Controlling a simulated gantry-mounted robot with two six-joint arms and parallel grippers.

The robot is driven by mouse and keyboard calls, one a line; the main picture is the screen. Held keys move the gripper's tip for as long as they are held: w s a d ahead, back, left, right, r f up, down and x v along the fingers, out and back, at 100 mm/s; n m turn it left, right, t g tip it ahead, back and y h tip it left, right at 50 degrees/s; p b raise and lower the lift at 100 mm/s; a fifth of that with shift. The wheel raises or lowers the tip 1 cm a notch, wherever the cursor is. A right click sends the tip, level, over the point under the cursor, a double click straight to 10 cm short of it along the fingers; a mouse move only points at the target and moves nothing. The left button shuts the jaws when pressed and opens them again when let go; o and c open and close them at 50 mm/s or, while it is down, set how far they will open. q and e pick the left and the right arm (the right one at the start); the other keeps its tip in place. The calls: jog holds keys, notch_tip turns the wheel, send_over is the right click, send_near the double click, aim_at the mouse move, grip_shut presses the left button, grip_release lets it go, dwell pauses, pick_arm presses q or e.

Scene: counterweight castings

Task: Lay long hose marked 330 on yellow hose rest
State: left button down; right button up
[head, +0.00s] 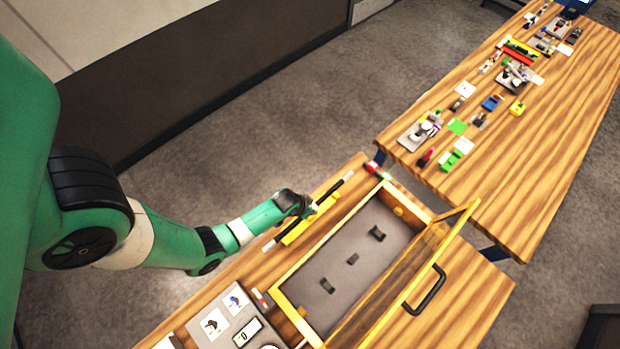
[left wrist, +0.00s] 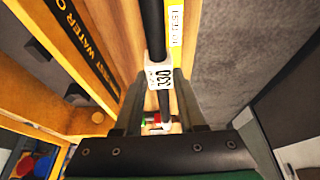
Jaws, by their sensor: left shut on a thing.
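The long black hose (head: 341,183) has pale bands near its ends and runs diagonally along the left edge of the near table. In the left wrist view the hose (left wrist: 153,30) carries a white tag (left wrist: 160,76) reading 330. My left gripper (head: 308,210) is shut on the hose near its middle; its fingers (left wrist: 160,100) flank the hose just below the tag. The yellow hose rest (head: 293,235) lies under or right beside the hose, and a yellow strip of it (left wrist: 176,35) shows beside the hose. I cannot tell whether they touch. My right gripper is not in view.
An open yellow-framed case (head: 296,312) with a grey floor and small dark parts stands right of the hose. Its lid (head: 420,272) with a black handle (head: 424,290) is raised. Picture cards (head: 213,324) lie at the front. A second table (head: 540,150) holds many small objects.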

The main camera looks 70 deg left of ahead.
pick_arm(q)
notch_tip(320, 180, down, 5)
jog(key=b, duration=0.4)
jog(key=shift+w, duration=0.1)
jog(key=shift+f, duration=0.1)
dwell(1.1)
jog(key=shift+f+b, duration=0.55)
jog(key=shift+f, duration=0.15)
dwell(0.4)
jog(key=shift+c, duration=2)
grip_release()
